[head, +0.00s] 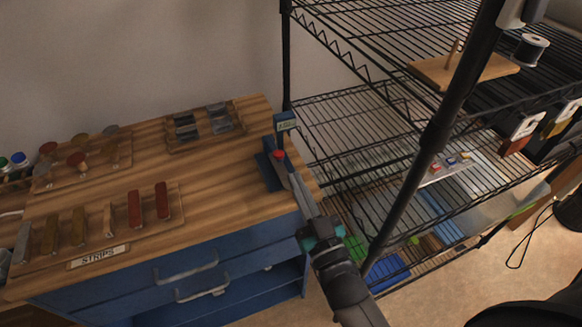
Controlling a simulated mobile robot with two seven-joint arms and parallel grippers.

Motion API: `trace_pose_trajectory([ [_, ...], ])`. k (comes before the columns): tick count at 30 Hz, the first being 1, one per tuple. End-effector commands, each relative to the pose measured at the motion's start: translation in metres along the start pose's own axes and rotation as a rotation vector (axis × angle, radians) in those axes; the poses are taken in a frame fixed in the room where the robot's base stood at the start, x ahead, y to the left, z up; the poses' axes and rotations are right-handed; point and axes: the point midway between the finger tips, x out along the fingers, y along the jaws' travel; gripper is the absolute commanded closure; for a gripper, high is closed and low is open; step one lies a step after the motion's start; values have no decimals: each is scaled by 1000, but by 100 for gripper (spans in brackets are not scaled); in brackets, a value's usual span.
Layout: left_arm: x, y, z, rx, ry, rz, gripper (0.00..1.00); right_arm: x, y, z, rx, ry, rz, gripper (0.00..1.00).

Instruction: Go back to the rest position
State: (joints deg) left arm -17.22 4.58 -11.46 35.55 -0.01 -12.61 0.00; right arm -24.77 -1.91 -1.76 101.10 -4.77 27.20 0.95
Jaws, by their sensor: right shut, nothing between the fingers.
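My right gripper (289,168) reaches up from the lower middle. Its grey fingers are shut together with nothing between them. The tips are beside a red knob (279,155) on a small blue device (268,172) at the right end of the wooden bench top (150,155); I cannot tell whether they touch it. The device carries a small display (285,123) at its top. My left gripper is not in view.
A black wire shelving rack (345,120) stands close to the right of the gripper, with a dark post (430,135) in front. Strips and small parts lie on boards on the bench. Blue drawers (190,277) are below. Carpeted floor (500,285) shows at lower right.

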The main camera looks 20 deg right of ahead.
Motion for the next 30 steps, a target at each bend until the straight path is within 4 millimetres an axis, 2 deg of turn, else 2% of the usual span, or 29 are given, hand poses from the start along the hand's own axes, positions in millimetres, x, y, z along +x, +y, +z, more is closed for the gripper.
trace_pose_trajectory([
  [9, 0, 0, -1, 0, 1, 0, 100, -4, 0, 0, 0, -3, 0, 100],
  [14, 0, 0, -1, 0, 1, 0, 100, -2, 1, 8, -2, -86, -4, 100],
  [23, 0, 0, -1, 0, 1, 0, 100, -12, 1, 40, -10, -430, -23, 100],
  [30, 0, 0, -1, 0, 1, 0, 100, -41, 0, 58, -20, -723, -43, 100],
])
